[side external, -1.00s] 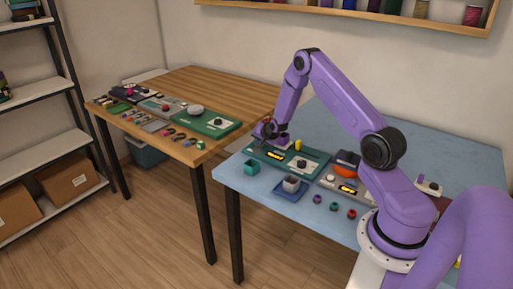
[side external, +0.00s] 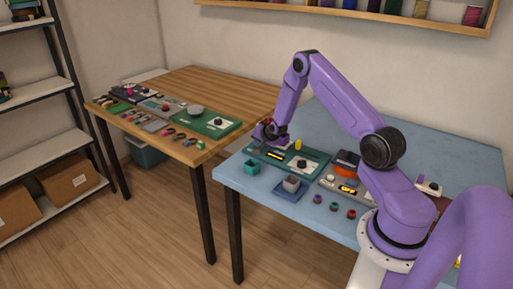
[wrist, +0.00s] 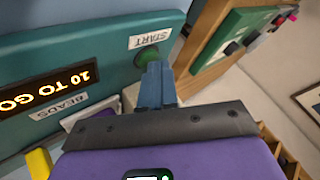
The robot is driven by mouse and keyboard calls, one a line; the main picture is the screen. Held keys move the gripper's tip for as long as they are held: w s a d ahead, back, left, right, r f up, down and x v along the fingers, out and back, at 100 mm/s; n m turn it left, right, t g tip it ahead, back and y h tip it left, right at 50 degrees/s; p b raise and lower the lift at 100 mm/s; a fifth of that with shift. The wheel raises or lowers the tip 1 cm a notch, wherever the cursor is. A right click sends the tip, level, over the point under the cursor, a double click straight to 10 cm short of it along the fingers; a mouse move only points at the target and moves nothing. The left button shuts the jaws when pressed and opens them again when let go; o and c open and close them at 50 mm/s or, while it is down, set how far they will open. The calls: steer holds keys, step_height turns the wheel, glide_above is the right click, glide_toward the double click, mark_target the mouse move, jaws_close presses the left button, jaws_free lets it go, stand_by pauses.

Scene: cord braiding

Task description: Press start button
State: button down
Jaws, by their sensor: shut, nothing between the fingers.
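The green start button (wrist: 148,57) sits on the teal panel (wrist: 110,52) beside an upside-down START label (wrist: 150,40) in the wrist view. My gripper (wrist: 153,68) is shut and empty, its blue fingertips right at the button and partly covering it. I cannot tell whether they touch it or press it. The panel's lit display (wrist: 52,91) reads "10 TO GO". In the side view my gripper (side external: 268,142) is low over the left end of the teal panel (side external: 309,158), and the button is hidden there.
A yellow piece (side external: 298,144) stands behind the panel. A teal cup (side external: 251,167) and a grey cup on a blue tray (side external: 291,196) stand in front. Several small beads (side external: 334,206) lie to the right. A wooden table (side external: 240,92) with other devices stands to the left.

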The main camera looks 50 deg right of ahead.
steer(key=shift+r, duration=0.8)
steer(key=shift+r, duration=2.5)
